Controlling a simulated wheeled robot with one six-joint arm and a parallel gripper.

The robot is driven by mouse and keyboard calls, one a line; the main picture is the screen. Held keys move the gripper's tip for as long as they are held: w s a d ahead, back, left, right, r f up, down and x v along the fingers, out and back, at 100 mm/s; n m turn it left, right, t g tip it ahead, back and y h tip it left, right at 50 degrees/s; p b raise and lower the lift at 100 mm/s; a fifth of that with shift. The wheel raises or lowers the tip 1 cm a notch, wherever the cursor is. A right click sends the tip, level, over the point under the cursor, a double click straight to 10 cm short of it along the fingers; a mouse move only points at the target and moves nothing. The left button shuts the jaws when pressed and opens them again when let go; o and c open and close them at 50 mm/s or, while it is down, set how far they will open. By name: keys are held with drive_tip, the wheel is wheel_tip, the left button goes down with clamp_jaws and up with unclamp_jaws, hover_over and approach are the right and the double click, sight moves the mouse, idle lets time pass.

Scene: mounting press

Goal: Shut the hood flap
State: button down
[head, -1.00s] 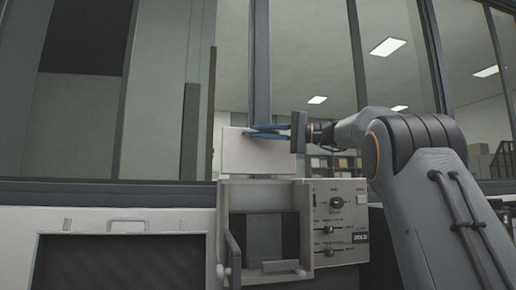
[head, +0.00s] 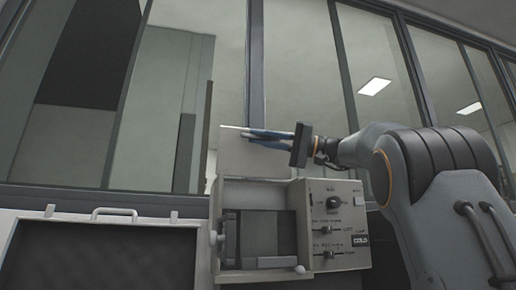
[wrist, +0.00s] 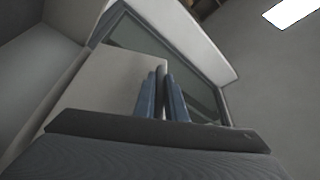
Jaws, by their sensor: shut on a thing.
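The hood flap (head: 252,158) is a pale flat panel standing raised above the box of the mounting press (head: 286,183) in the head view. My gripper (head: 250,133) reaches in from the right, with its blue fingers at the flap's upper edge. In the wrist view, the fingers (wrist: 160,98) are close together on either side of a narrow dark strip, beside the pale face of the flap (wrist: 103,80). The gripper is shut on the flap at this edge; the exact contact is partly hidden by the fingers.
The press has a control panel (head: 335,220) with knobs and sliders on its right and an open-looking front bay (head: 262,236). A case with a dark front (head: 95,260) stands at the left. Framed windows (head: 310,80) rise behind.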

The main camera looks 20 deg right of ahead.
drive_tip(key=shift+s+f+b, duration=0.35)
drive_tip(key=shift+f+b, duration=0.25)
drive_tip(key=shift+b, duration=0.1)
drive_tip(key=shift+s+f+b, duration=0.35)
drive_tip(key=shift+f+b, duration=0.25)
drive_tip(key=shift+b, duration=0.1)
drive_tip(key=c, duration=1.8)
unclamp_jaws()
drive_tip(key=shift+v, duration=3.95)
